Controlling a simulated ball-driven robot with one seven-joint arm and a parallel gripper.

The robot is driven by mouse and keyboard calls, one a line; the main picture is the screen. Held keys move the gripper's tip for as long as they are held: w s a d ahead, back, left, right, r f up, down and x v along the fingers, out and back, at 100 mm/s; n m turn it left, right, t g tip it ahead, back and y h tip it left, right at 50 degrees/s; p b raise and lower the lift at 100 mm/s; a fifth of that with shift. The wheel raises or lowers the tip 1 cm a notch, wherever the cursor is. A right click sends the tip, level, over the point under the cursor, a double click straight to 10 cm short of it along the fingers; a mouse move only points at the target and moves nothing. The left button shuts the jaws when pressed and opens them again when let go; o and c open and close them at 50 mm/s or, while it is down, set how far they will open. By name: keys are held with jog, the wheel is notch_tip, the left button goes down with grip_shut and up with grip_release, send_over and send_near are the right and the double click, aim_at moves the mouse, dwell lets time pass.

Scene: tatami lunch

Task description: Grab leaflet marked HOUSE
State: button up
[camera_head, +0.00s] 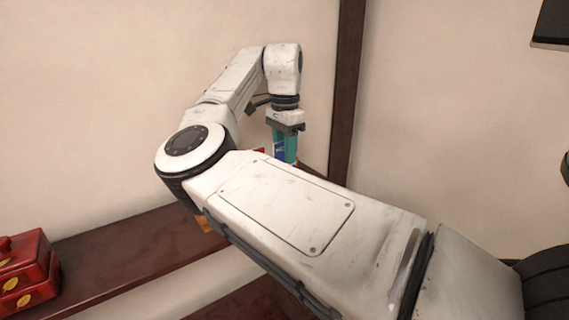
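My gripper (287,128) points down at the end of my arm, close to the wall near the dark post. A teal upright piece (291,149) shows directly below it, with a small blue patch (279,151) at its left side. I cannot tell whether the teal piece is a leaflet, or whether the gripper touches or holds it. A sliver of red (259,150) shows to the left. My arm hides what lies below. No lettering HOUSE is readable.
A dark wooden shelf (130,245) runs along the wall. Stacked red boxes (27,272) with yellow labels stand at its left end. A small orange thing (204,224) shows beside my arm. A dark vertical post (347,90) rises behind the gripper.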

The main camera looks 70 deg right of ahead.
jog(key=shift+f, duration=0.25)
jog(key=shift+c, duration=0.5)
grip_shut()
